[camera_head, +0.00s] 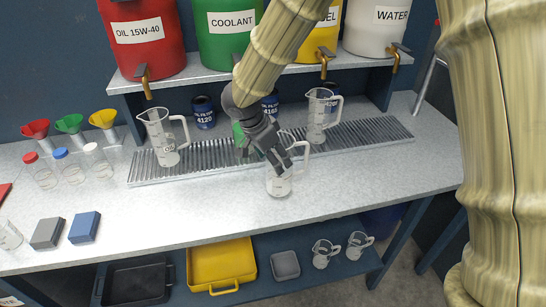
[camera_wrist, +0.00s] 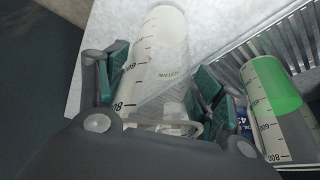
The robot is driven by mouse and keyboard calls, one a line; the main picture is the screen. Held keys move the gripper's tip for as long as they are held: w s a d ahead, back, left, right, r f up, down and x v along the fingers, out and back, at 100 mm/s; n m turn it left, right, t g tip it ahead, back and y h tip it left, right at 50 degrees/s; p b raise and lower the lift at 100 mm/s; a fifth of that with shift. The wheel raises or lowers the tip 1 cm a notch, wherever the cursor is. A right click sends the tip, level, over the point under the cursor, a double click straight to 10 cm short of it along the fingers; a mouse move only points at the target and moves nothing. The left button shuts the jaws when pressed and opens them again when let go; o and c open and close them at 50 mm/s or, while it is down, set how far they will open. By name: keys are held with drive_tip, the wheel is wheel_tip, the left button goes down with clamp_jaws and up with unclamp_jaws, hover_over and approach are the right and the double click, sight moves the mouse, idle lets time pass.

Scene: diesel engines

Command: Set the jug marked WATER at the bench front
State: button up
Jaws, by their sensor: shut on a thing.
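My gripper (camera_head: 279,160) is shut on a clear measuring jug (camera_head: 281,185) in front of the ribbed drip tray (camera_head: 375,134). In the wrist view the jug (camera_wrist: 155,55) lies between the green finger pads and looks empty. Small lettering on its side is too blurred to read surely. It is upright or nearly so, at or just above the bench top (camera_head: 350,185); I cannot tell if its base touches. Another clear jug (camera_head: 318,118) stands on the tray's right part, and a jug marked OIL (camera_head: 166,140) on its left. A jug with green liquid (camera_wrist: 272,90) is partly hidden behind my gripper.
Red oil, green COOLANT (camera_head: 228,50), yellow and white WATER (camera_head: 378,30) containers with taps stand on the shelf above. Filters, funnels, capped bottles and two blocks (camera_head: 84,227) are on the bench. The bench front right of the held jug is clear.

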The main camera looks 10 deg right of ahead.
drive_tip(key=shift+f, duration=0.7)
drive_tip(key=o, duration=1.5)
drive_tip(key=shift+o, duration=0.2)
drive_tip(key=shift+r, duration=0.25)
drive_tip(key=b+v, duration=0.1)
drive_tip(key=v, duration=1.1)
drive_tip(key=shift+b, duration=0.4)
drive_tip(key=shift+s+f, duration=0.1)
drive_tip(key=shift+s, duration=0.05)
